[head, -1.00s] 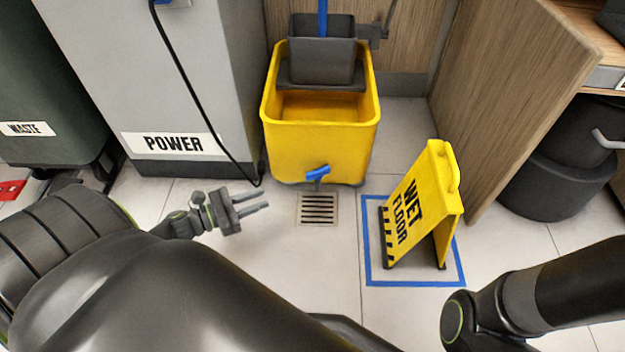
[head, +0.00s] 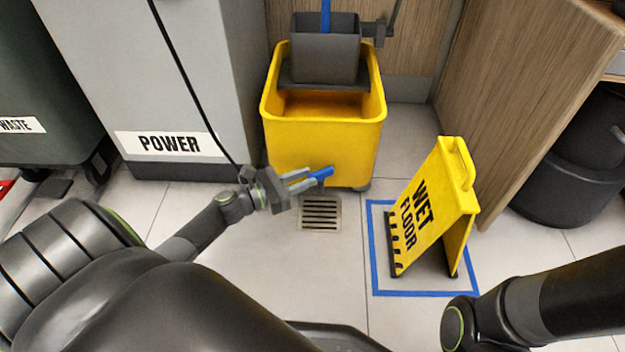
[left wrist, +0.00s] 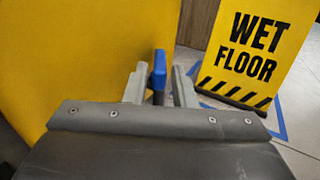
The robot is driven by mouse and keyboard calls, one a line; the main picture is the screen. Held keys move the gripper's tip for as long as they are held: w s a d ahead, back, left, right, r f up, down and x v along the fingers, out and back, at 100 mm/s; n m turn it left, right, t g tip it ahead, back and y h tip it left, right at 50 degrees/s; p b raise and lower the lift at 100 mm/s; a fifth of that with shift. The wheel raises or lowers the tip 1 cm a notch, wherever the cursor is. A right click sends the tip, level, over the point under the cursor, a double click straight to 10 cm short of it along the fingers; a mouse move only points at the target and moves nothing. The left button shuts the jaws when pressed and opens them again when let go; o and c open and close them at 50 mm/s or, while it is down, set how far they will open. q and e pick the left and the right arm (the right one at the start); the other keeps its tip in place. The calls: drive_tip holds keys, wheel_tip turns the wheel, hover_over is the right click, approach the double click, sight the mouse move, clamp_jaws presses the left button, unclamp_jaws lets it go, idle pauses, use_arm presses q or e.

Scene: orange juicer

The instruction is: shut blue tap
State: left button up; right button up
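The blue tap (head: 322,173) sits low on the front of the yellow mop bucket (head: 318,141), above the floor drain. My left gripper (head: 306,180) is at the tap from the left side. In the left wrist view the tap handle (left wrist: 159,70) stands upright between the two fingers (left wrist: 157,85), with small gaps visible on its sides, so the gripper looks open around it. Part of the tap is hidden behind the fingers in the head view. My right arm (head: 500,310) shows at the lower right; its gripper is out of view.
A yellow wet floor sign (head: 437,215) stands inside a blue taped square (head: 425,293) right of the bucket. A floor drain (head: 320,212) lies below the tap. A grey power cabinet (head: 190,80) with a hanging black cable stands left. Floor around the drain is clear.

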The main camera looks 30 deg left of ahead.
sight(321, 174)
use_arm(q)
drive_tip(key=shift+x, duration=1.5)
drive_tip(key=shift+c, duration=0.3)
clamp_jaws()
drive_tip(key=shift+a+m+g+h+b, duration=0.2)
drive_tip(key=shift+m+g+h+b, duration=0.55)
drive_tip(key=shift+h, duration=0.25)
drive_tip(key=shift+o, duration=0.3)
unclamp_jaws()
